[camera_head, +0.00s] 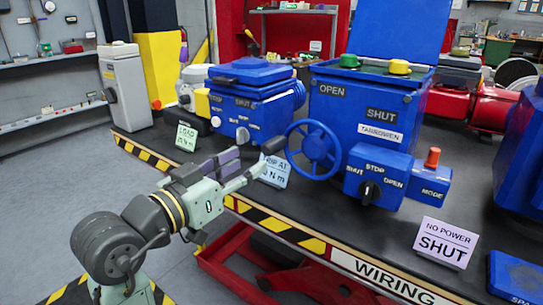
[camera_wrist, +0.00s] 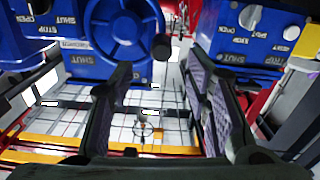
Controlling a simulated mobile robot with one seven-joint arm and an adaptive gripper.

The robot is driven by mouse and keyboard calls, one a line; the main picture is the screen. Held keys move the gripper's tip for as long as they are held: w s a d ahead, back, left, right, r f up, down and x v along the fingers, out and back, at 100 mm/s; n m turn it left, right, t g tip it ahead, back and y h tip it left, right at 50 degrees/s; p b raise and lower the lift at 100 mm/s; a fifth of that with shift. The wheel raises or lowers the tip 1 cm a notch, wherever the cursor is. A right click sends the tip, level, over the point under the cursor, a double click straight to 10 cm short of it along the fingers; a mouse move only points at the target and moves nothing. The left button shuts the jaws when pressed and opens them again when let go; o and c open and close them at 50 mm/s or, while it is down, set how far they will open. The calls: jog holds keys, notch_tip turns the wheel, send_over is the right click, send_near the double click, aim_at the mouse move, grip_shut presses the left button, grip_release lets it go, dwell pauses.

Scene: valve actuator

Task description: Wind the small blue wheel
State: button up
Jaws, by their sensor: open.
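The small blue wheel (camera_head: 314,150) stands upright on the front of the large blue actuator box, with spokes and a hub. A dark handle knob (camera_head: 272,146) juts from its rim toward my gripper. My gripper (camera_head: 250,162) is open and empty, just left of the wheel, with its fingers pointing toward the knob. In the wrist view, the wheel (camera_wrist: 124,28) is at the top left of centre. The knob (camera_wrist: 161,47) shows between and beyond the fingertips, apparently untouched. My fingers hide part of the bench front.
The large actuator box (camera_head: 368,112) has a switch box (camera_head: 378,178) right of the wheel. A smaller blue actuator (camera_head: 250,95) stands behind my gripper. Label cards, including NO POWER SHUT (camera_head: 446,243), stand on the dark bench (camera_head: 335,215). Open floor lies left.

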aim_at(275, 145)
jog(key=p+x, duration=0.2)
jog(key=x, duration=0.8)
jog(key=shift+w, duration=0.2)
grip_shut()
dwell(0.5)
